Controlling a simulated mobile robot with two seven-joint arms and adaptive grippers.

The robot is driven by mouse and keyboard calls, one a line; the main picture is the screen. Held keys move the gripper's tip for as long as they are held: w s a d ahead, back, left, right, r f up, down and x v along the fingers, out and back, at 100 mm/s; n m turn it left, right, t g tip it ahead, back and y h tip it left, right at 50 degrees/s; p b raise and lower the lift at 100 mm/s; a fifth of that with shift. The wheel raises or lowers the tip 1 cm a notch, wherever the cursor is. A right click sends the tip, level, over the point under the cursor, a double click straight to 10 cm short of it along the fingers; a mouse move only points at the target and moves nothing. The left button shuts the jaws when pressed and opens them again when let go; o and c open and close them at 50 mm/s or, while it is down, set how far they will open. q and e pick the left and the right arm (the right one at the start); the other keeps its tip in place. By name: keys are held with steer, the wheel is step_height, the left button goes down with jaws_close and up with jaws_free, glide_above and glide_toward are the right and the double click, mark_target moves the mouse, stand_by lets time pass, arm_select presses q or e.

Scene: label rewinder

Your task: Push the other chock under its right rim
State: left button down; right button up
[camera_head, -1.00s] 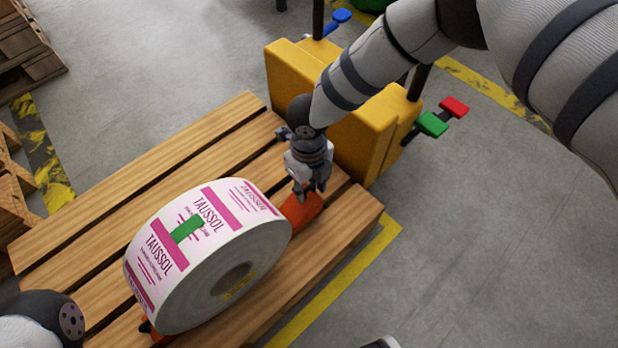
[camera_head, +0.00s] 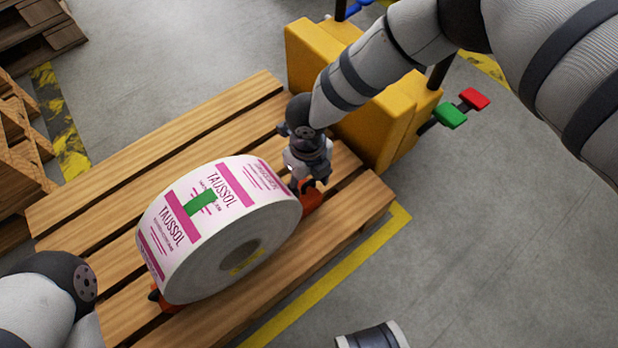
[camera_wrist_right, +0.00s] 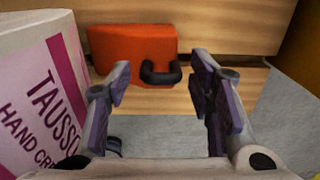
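The white and magenta label roll (camera_head: 215,230) stands on its edge on the wooden pallet (camera_head: 110,185). One orange chock (camera_head: 313,202) lies at its right rim, and the other chock (camera_head: 172,307) shows partly at its lower left rim. My right gripper (camera_head: 309,187) is over the right chock. In the right wrist view, my right gripper (camera_wrist_right: 163,85) is open, with the orange chock (camera_wrist_right: 118,45) and its black handle (camera_wrist_right: 160,74) beyond the fingertips. The chock's end appears against the roll (camera_wrist_right: 50,85); actual contact cannot be told. My left gripper is not visible.
A yellow machine body (camera_head: 395,120) stands at the pallet's far right end, close to my right arm. Red (camera_head: 474,98) and green (camera_head: 450,115) pedals stick out beside it. Other pallets are at the left.

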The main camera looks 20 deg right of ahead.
step_height(320, 180, up, 12)
stand_by(0.6)
steer(key=shift+r, duration=0.1)
